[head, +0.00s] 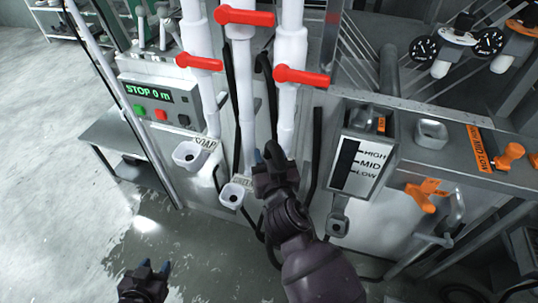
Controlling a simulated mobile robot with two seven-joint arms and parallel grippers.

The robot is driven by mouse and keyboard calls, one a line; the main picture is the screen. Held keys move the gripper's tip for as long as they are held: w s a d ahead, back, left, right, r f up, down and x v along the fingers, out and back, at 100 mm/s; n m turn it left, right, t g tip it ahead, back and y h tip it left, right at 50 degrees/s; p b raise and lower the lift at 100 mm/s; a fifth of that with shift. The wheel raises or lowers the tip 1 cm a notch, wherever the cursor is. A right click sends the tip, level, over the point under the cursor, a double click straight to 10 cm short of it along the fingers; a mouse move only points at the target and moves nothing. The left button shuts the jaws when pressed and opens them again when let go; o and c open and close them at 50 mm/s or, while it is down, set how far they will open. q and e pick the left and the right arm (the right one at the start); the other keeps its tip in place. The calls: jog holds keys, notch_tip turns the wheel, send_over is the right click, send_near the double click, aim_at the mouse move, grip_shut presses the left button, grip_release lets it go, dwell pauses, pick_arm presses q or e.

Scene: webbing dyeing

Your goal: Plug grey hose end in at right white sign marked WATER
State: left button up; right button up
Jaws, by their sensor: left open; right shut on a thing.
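My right gripper (266,157) is in front of the white pipes at the middle, shut on what seems to be the hose end. The hand hides most of it, and its grey colour cannot be made out. A white sign (242,182) left of this gripper is partly covered and its word is unreadable. Below it is a white socket (232,196) with a dark hole. Further left, a white sign marked SOAP (204,145) sits above another white socket (189,155). I cannot see a readable WATER sign. My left gripper (156,268) is open and empty, low over the floor.
White pipes with red lever handles (245,17) rise above my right gripper. Dark hoses hang around them. A control box (154,100) stands left. A HIGH/MID/LOW gauge (364,167) and orange valve (428,194) stand right. The wet floor at left is clear.

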jog(key=o, duration=1.1)
jog(key=shift+o, duration=0.2)
jog(key=shift+s, duration=0.1)
jog(key=shift+s+d, duration=0.1)
jog(key=shift+s, duration=0.2)
jog(key=b+v, duration=0.1)
jog(key=v, duration=0.9)
